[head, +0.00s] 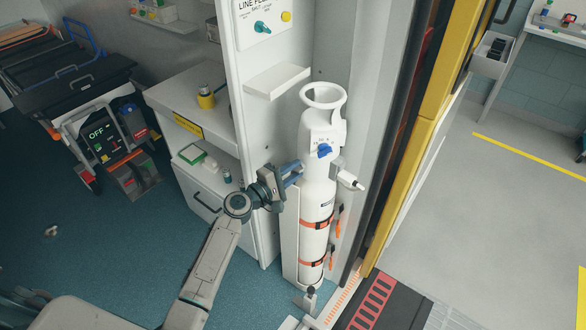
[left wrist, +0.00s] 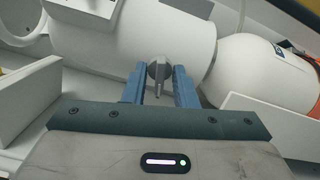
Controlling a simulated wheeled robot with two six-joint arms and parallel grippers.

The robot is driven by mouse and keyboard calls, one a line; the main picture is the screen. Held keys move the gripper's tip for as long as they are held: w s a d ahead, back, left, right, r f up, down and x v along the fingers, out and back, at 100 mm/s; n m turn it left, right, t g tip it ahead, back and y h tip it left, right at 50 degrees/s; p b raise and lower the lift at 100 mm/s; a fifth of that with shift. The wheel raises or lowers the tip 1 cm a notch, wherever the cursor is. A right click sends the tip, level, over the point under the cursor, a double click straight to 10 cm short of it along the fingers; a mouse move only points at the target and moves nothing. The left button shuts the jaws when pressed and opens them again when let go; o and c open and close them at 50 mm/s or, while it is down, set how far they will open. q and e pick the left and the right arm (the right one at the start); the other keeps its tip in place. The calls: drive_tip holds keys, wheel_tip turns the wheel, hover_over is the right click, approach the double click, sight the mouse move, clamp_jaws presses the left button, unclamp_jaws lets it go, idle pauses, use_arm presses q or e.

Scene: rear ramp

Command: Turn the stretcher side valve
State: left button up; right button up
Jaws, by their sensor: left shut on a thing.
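A white gas cylinder (head: 317,185) stands upright beside a tall white panel. My left gripper (head: 297,171) reaches its left side, the side toward the folded stretcher (head: 70,75). In the left wrist view a grey valve handle (left wrist: 160,74) sits between my left gripper's blue fingers (left wrist: 158,86), with the white cylinder body (left wrist: 165,38) behind it. The gripper is shut on this handle. In the head view the handle is hidden by the gripper. A blue knob (head: 323,150) is on the cylinder's front, and another fitting (head: 346,177) sticks out on its right. My right gripper is not in view.
Orange straps (head: 315,223) hold the cylinder in a white bracket. A small shelf (head: 277,79) juts out above my left gripper. A white cabinet (head: 190,90) stands to the left. A yellow door edge (head: 440,65) is close on the right. Blue floor at the left is mostly clear.

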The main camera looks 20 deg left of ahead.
use_arm(q)
drive_tip(key=o, duration=0.6)
drive_tip(key=shift+d+r, duration=0.1)
drive_tip(key=shift+s+d+r, duration=0.1)
drive_tip(key=shift+s, duration=0.15)
drive_tip(key=b+v, duration=0.2)
drive_tip(key=v, duration=0.8)
drive_tip(key=shift+s+b, duration=0.2)
drive_tip(key=shift+b, duration=0.1)
drive_tip(key=shift+r, duration=0.1)
